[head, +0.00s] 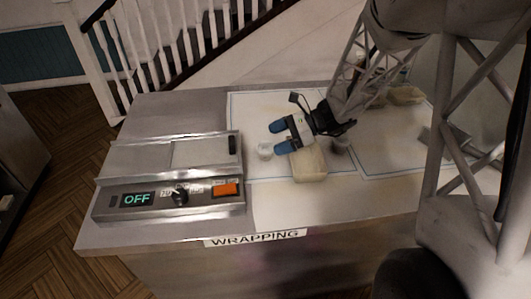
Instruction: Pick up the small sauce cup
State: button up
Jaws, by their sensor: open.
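A small whitish cup (265,151) stands on the pale paper sheet on the counter, just right of the metal wrapping machine. It looks like the small sauce cup. My gripper (275,138), with two blue fingertips, is open with its fingers pointing left toward the cup. The fingertips are close to the cup's upper right; whether they touch it cannot be told. Nothing shows between the fingers.
A dark round thing (340,145) and several containers (404,95) stand farther right. The front paper is clear.

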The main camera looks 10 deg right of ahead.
aim_at(265, 152)
jog(key=shift+x, duration=1.3)
jog(key=c, duration=1)
jog(key=shift+c, duration=0.2)
